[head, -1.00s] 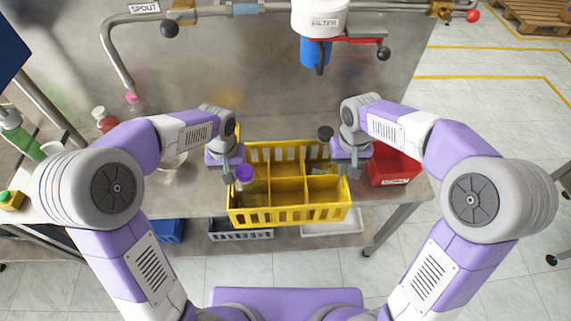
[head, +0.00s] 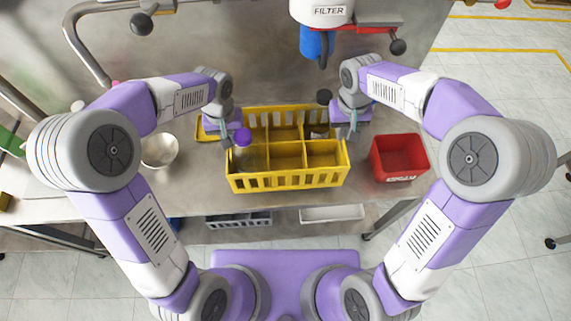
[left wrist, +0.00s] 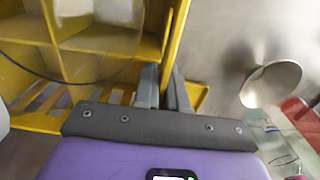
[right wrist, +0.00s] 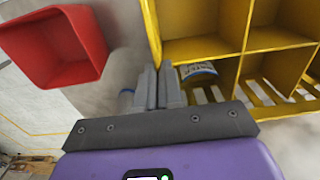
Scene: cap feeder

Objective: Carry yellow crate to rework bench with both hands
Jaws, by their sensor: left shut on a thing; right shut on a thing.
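The yellow crate (head: 288,181), with several compartments, is level over the grey bench top (head: 200,198); I cannot tell whether it touches the bench. My left gripper (head: 231,141) is shut on its left side wall, which shows between the fingers (left wrist: 166,88) in the left wrist view. My right gripper (head: 345,134) is shut on its right side wall, with the fingers (right wrist: 160,88) clear in the right wrist view. A dark-capped bottle (head: 322,110) is at the back right, partly hidden.
A red bin (head: 399,157) stands to the right of the crate, with a gap. A pale bowl (head: 159,151) stands to the left. The filter unit (head: 322,12) hangs at the back. Shallow trays (head: 332,213) are below the bench.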

